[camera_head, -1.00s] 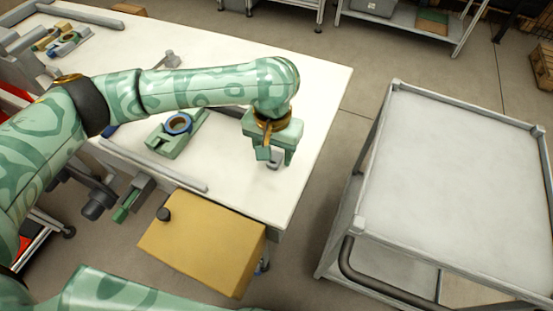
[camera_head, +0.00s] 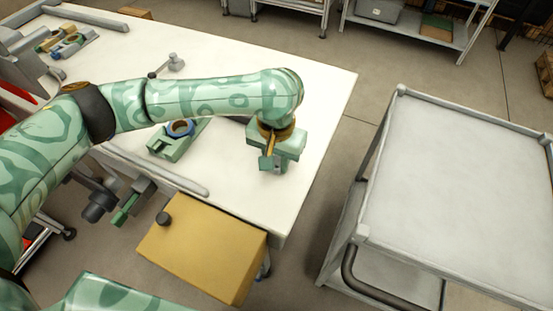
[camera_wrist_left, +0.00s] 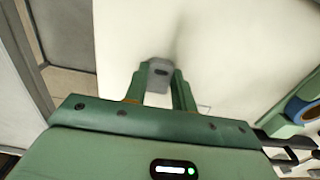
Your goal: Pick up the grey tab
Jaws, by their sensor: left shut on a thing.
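The grey tab (camera_wrist_left: 158,75) shows between the two green fingers in the left wrist view, with a dark slot in its top. My left gripper (camera_wrist_left: 160,88) is shut on it, one finger on each side. In the head view, my left gripper (camera_head: 274,164) points down at the right part of the white table (camera_head: 315,130), and its fingers mostly hide the tab. I cannot tell whether the tab touches the table.
A green tape holder with a blue reel (camera_head: 181,128) stands left of my left gripper. A yellow box (camera_head: 200,250) is at the table's front edge. A grey cart (camera_head: 460,190) stands to the right across a gap. The table behind the gripper is clear.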

